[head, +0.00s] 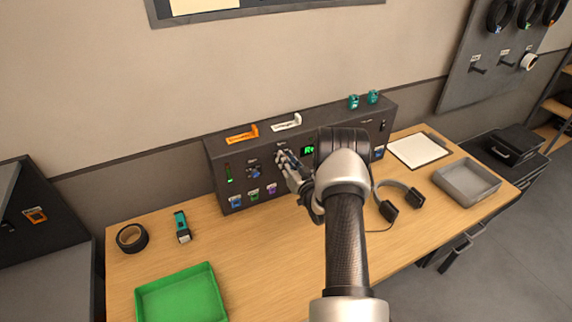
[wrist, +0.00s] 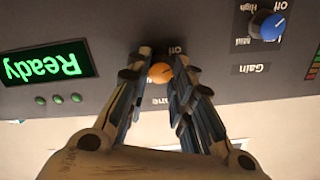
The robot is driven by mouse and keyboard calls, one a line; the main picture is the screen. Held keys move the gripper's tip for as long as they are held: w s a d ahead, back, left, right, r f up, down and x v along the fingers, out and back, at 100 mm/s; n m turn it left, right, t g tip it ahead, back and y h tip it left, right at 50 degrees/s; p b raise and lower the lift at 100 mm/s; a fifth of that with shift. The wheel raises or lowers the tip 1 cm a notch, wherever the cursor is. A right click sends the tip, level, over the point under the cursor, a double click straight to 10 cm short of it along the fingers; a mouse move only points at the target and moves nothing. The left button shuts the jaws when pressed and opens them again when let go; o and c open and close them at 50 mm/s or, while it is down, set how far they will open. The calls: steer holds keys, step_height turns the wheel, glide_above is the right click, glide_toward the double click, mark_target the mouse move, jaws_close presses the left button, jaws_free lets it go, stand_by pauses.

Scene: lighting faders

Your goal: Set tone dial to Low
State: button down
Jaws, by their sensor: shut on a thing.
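The tone dial (wrist: 160,73) is a small orange knob on the dark console. Its label shows upside down in the wrist view and is partly hidden by my fingers. My gripper (wrist: 160,60) is shut on the dial, with a finger on each side of it. Part of a position label shows by the fingertips, but I cannot tell which setting the dial's mark points to. In the head view my gripper (head: 284,156) is at the front face of the console (head: 231,157), and my fingers and wrist hide the dial.
A blue gain dial (wrist: 268,25) sits beside the tone dial. A green "Ready" display (wrist: 47,65) and small green buttons are on its other side. Headphones (head: 403,197), a clipboard (head: 418,150), a grey tray (head: 467,180) and a green tray (head: 181,297) lie on the desk.

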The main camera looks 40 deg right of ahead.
steer(key=m+b, duration=0.5)
steer(key=m, duration=0.8)
steer(key=shift+d+f+m, duration=0.1)
steer(key=shift+m, duration=0.3)
steer(key=c, duration=1.4)
jaws_free()
steer(key=v, duration=1.2)
